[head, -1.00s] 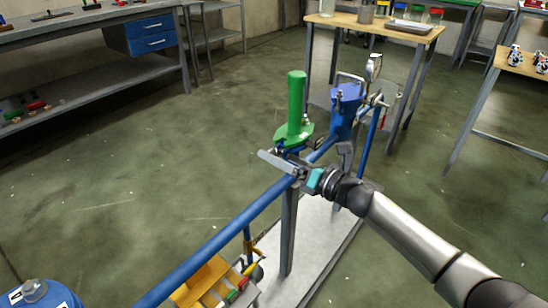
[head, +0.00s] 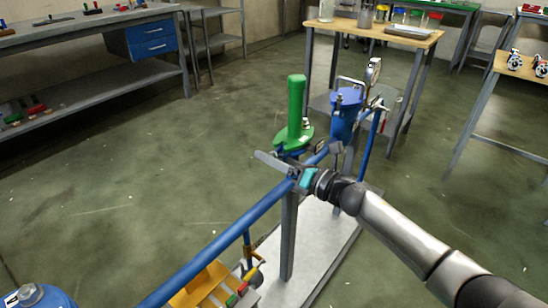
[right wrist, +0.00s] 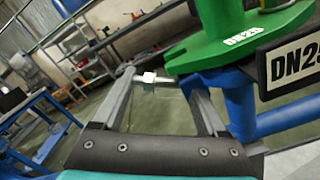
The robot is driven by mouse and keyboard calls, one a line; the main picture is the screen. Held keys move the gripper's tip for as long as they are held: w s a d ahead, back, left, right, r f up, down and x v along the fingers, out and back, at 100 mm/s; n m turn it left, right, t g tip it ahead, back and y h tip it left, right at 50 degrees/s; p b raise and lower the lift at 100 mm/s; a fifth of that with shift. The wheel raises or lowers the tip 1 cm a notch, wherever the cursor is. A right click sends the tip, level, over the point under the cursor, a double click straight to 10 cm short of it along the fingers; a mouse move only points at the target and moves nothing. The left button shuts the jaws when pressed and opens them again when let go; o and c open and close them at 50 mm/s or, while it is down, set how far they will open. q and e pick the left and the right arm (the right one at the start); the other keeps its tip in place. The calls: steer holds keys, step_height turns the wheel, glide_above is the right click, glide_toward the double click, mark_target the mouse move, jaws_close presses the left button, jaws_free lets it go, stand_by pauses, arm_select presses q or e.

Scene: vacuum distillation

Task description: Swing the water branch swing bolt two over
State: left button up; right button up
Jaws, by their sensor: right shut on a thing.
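The green branch (head: 295,110), an upright green pipe with a flange, stands on the blue pipework. In the right wrist view its green flange (right wrist: 225,52) is marked DN25 and sits above a blue pipe (right wrist: 238,105). My right gripper (head: 297,152) is just below and in front of the flange, its fingers spread to either side. In the right wrist view a small pale metal piece, seemingly the swing bolt (right wrist: 150,77), lies between the fingertips (right wrist: 156,76). It is hidden in the head view. My left gripper is not in view.
A blue vessel (head: 345,108) with a gauge (head: 373,70) stands right behind the branch. Workbenches stand around; the floor at left is clear.

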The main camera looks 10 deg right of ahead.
steer(key=c, duration=0.4)
steer(key=shift+r, duration=0.1)
steer(key=shift+c, duration=0.2)
steer(key=shift+w+r+m+p, duration=0.1)
steer(key=shift+r+m+p, duration=0.05)
steer(key=shift+m+p, duration=0.4)
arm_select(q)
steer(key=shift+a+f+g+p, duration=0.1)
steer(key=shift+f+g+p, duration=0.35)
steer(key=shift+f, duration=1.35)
arm_select(e)
steer(key=shift+w+d+r+m, duration=0.1)
steer(key=shift+d+m, duration=0.1)
steer(key=shift+m, duration=0.65)
steer(key=o, duration=1.3)
